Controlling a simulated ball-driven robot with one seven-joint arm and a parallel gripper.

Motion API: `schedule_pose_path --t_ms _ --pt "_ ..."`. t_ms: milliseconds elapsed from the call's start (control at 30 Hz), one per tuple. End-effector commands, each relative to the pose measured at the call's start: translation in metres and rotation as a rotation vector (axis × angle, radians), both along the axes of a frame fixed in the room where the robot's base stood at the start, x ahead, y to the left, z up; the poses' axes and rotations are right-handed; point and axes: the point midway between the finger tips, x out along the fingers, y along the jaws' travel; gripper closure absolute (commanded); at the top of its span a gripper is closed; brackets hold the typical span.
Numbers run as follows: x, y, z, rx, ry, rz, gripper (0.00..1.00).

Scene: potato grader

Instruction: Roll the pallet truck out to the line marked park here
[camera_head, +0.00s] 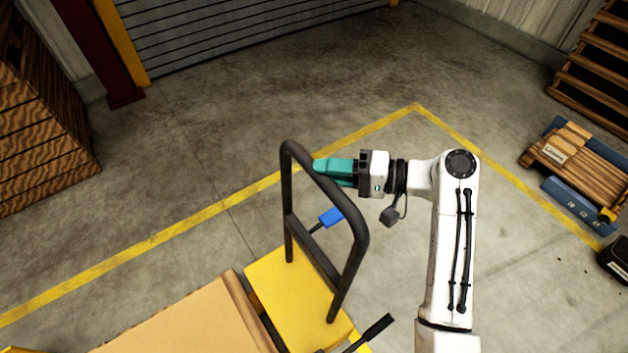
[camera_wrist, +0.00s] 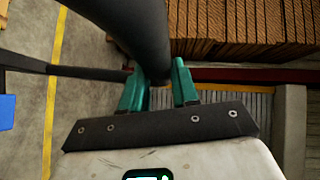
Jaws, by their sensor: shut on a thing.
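The pallet truck has a yellow body (camera_head: 290,292) at the bottom centre of the head view. Its black looped handle (camera_head: 357,250) stands up from the body. My gripper (camera_head: 322,168) has its teal fingers shut on the upper bar of the handle. In the wrist view the black bar (camera_wrist: 140,35) runs between the two teal fingers. A small blue part (camera_head: 331,217) shows inside the loop. Yellow lines (camera_head: 180,228) cross the floor and meet in a corner (camera_head: 415,106) beyond the handle. I cannot read any park here marking.
A brown box (camera_head: 190,322) lies beside the yellow body. Stacked wood (camera_head: 35,130) stands at the left, a slatted shutter (camera_head: 250,35) at the back. The floor (camera_head: 300,95) between is clear.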

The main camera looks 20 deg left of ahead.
Motion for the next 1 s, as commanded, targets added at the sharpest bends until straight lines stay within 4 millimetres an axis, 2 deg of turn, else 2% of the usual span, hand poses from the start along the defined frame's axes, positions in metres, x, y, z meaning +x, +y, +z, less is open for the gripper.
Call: schedule_pose_path --t_ms 33,700,733,933,1000 --pt "0.0016 -0.0058 -0.0108 -0.014 0.010 -0.006 1.00" --pt "0.0031 -0.0049 -0.0116 -0.019 0.012 0.013 1.00" --pt "0.0030 -0.0047 -0.0115 -0.019 0.012 0.013 0.68" --pt "0.0037 -0.0046 -0.0097 -0.016 0.011 0.012 0.48" --pt "0.0043 -0.0049 -0.0084 -0.014 0.008 0.010 0.46"
